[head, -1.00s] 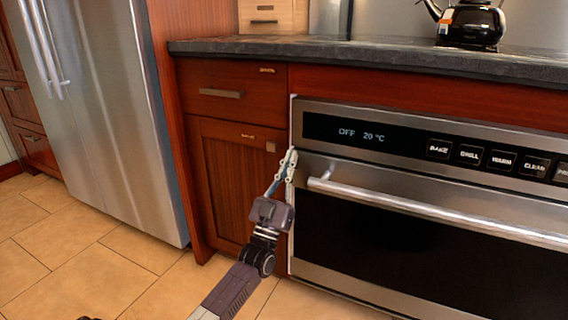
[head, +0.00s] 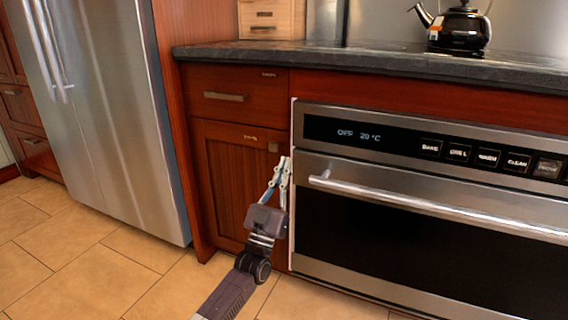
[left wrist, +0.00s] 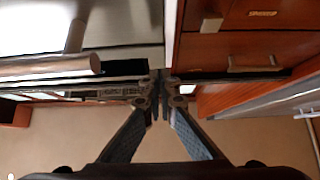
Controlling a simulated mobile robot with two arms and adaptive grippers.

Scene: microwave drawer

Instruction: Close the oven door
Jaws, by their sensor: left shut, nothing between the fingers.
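The oven (head: 420,106) has a steel control panel reading OFF and a wide dark-glass door (head: 400,248). The door stands upright and looks flush, or nearly so, with the front below the panel. Its bar handle (head: 440,208) runs across the top. My left gripper (head: 284,160) is shut and empty, its fingertips near the door's upper left corner, in front of the cabinet edge. In the left wrist view the fingertips (left wrist: 157,100) meet near the seam between oven and cabinet, with the handle's end (left wrist: 75,64) at upper left. I cannot tell if they touch anything. My right gripper is not seen.
A wooden cabinet (head: 235,180) with a drawer (head: 232,84) stands directly left of the oven. A steel fridge (head: 110,120) stands further left. A dark countertop (head: 370,58) runs above, with a black kettle (head: 462,27). The tiled floor (head: 110,278) is clear.

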